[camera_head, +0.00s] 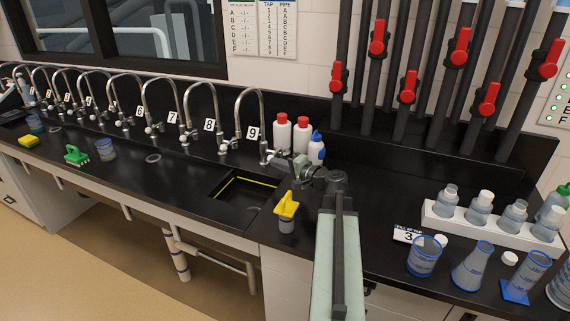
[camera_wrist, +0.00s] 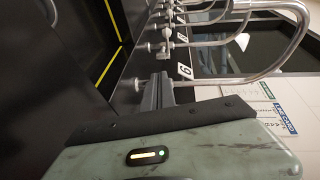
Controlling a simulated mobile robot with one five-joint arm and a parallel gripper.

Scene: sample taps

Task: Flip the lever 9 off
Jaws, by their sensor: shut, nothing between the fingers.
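Tap 9 (camera_head: 241,108) is a chrome gooseneck at the right end of the tap row, beside its number 9 label (camera_head: 252,133). Its small lever and valve sit low at the base, close to my gripper (camera_head: 276,158), and are partly hidden there. In the wrist view the tap's spout (camera_wrist: 250,78) curves to the right, and the label (camera_wrist: 186,71) appears turned. My gripper (camera_wrist: 158,92) is shut and empty, its narrow fingers over the tap's base. A small metal knob (camera_wrist: 138,84) shows just beside the fingertips. Contact with the lever cannot be told.
A black sink (camera_head: 238,194) lies below tap 9. White bottles (camera_head: 282,134) and a blue-capped bottle (camera_head: 316,149) stand close behind my wrist. A yellow-topped item (camera_head: 287,211) stands by the sink. Red-handled pipes (camera_head: 378,38) rise at the right.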

